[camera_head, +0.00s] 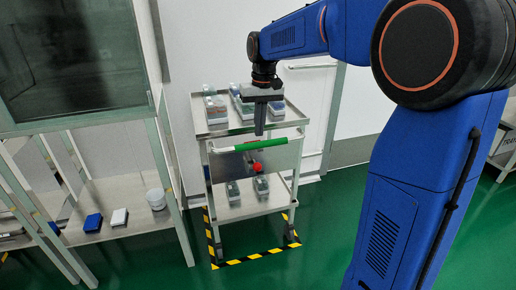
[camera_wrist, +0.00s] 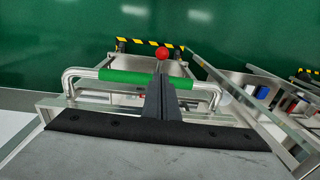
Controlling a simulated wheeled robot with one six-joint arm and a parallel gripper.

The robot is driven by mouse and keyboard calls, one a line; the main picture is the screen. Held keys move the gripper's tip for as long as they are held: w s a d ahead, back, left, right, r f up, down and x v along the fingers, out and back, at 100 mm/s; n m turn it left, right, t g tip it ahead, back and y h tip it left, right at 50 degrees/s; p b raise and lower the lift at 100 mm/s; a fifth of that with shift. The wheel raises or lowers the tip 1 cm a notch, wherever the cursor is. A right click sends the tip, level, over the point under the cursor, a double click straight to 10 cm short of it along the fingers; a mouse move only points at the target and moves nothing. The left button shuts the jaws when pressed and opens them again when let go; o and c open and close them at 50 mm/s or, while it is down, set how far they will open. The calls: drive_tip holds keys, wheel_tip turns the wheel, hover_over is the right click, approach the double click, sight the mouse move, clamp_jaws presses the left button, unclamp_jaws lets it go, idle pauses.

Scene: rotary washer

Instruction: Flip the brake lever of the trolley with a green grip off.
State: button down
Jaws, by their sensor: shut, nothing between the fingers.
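The trolley (camera_head: 232,207) is a steel cart with a green grip (camera_head: 234,146) on its handle bar; the green grip also shows in the wrist view (camera_wrist: 125,77). A red ball knob (camera_head: 257,166), which looks like the brake lever's end, sits below the handle; in the wrist view the red knob (camera_wrist: 162,53) appears just beyond my fingertips. My gripper (camera_head: 260,132) points down over the trolley's handle side, shut and empty. In the wrist view my gripper (camera_wrist: 161,75) covers what joins the knob to the trolley. I cannot tell whether the fingers touch the knob.
Trays of small items (camera_head: 243,106) stand on the trolley's top. Yellow-black floor tape (camera_head: 257,256) surrounds its base. A bench at the left holds a blue box (camera_head: 93,223), a white box (camera_head: 120,217) and a white tub (camera_head: 156,199). Green floor is clear in front.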

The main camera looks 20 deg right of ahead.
approach(255, 167)
drive_tip(key=w+f, duration=0.1)
drive_tip(key=f, duration=0.2)
drive_tip(key=w+d+f, duration=0.1)
drive_tip(key=f, duration=0.1)
drive_tip(key=shift+w+d+f, duration=0.1)
drive_tip(key=shift+w+f, duration=0.15)
drive_tip(key=shift+w, duration=0.15)
drive_tip(key=shift+s, duration=0.1)
